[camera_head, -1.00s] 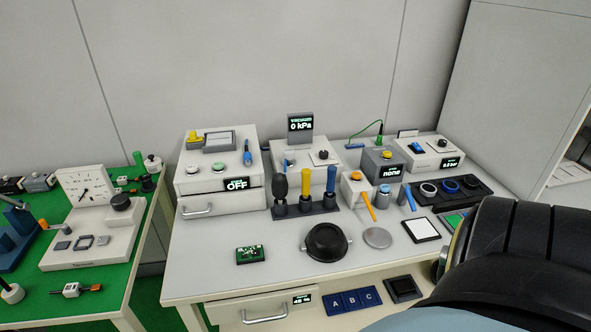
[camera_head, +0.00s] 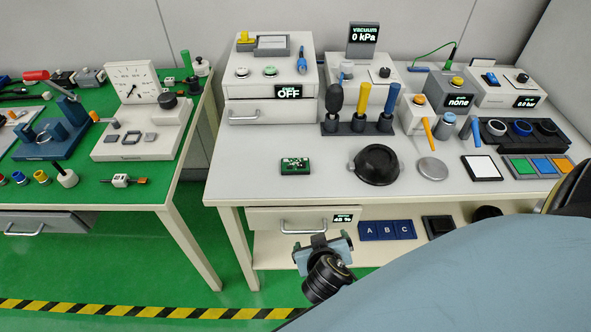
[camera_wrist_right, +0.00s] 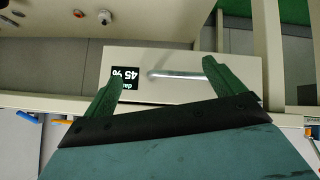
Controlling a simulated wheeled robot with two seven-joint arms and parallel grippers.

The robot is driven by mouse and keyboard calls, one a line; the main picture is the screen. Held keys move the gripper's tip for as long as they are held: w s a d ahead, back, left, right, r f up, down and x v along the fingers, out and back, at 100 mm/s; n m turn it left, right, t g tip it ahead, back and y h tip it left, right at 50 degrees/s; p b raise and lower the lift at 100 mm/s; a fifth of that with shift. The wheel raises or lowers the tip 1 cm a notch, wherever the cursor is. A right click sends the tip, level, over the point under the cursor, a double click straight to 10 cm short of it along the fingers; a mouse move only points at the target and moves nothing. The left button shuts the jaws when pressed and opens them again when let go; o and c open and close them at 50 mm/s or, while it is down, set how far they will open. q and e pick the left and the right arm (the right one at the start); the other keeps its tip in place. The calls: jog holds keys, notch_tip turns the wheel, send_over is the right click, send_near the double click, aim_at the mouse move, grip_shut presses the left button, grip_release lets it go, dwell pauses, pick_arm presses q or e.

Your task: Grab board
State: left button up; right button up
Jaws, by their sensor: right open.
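The board, a small green circuit board (camera_head: 295,165), lies flat near the front left of the white worktop (camera_head: 240,185). My right gripper (camera_head: 324,243) is low in front of the bench, below the board and by the drawer front (camera_head: 262,217). In the right wrist view the two green fingers (camera_wrist_right: 159,72) are spread with nothing between them, facing the drawer's handle (camera_wrist_right: 180,75) and its 45 % display (camera_wrist_right: 124,78), which appears upside down. The board is not visible in the wrist view. My left gripper is out of view.
A round black dish (camera_head: 377,163) and a silver disc (camera_head: 432,169) stand right of the board. A tool stand (camera_head: 357,127) and instrument boxes fill the back. A lower shelf holds blue A, B, C tiles (camera_head: 387,230). A green bench (camera_head: 110,192) stands left.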

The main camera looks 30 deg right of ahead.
jog(key=w+r+m+t+h, duration=0.3)
jog(key=r, duration=0.4)
jog(key=t, duration=0.3)
send_near(295, 164)
jog(key=shift+p+x, duration=0.3)
jog(key=shift+x, duration=0.65)
jog(key=shift+w+d+f, duration=0.25)
jog(key=shift+w+d, duration=0.05)
jog(key=shift+w, duration=0.15)
jog(key=p+x, duration=0.1)
jog(key=x, duration=0.3)
jog(key=shift+w+r, duration=0.15)
jog(key=shift+w+d, duration=0.35)
jog(key=shift+w, duration=0.05)
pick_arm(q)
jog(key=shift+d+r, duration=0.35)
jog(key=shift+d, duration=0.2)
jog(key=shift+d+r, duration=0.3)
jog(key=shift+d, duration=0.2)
pick_arm(e)
jog(key=c, duration=1)
